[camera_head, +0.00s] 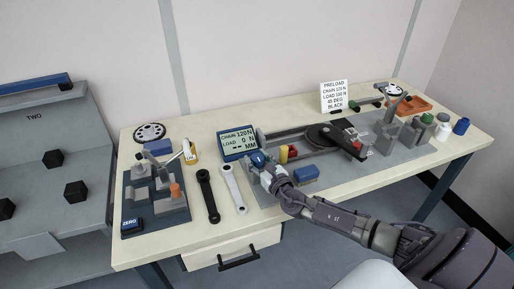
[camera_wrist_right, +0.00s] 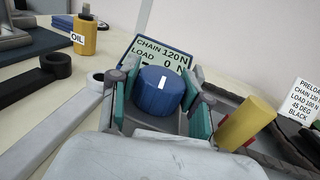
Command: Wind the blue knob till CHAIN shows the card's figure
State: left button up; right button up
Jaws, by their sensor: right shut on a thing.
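In the right wrist view the teal finger pads stand on both sides of the blue knob (camera_wrist_right: 160,90), whose white mark points up. The display (camera_head: 238,141) reads CHAIN 120 N, LOAD 0 N and dashes for MM. The white card (camera_head: 334,96) reads PRELOAD, CHAIN 120 N, LOAD 100 N, 45 DEG, BLACK. My left gripper is in neither view.
A yellow cylinder (camera_wrist_right: 246,122) stands close right of the right fingers. A black wrench (camera_head: 208,196) and a grey wrench (camera_head: 232,187) lie left of the knob. A yellow oil bottle (camera_head: 189,152) stands behind them. A blue block (camera_head: 306,174) lies right of the gripper.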

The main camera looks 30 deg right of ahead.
jog(key=shift+r+m+h+p, duration=0.3)
jog(key=shift+m+h+p, duration=0.45)
jog(key=shift+h, duration=0.35)
jog(key=shift+f+h, duration=0.2)
jog(key=shift+h, duration=0.1)
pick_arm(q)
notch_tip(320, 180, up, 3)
pick_arm(e)
jog(key=o, duration=1.2)
jog(key=shift+c, duration=0.2)
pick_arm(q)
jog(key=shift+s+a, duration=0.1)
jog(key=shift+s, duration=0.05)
pick_arm(e)
jog(key=shift+s+f, duration=0.1)
jog(key=v, duration=1.1)
jog(key=shift+s+r, duration=0.25)
jog(key=shift+s, duration=0.15)
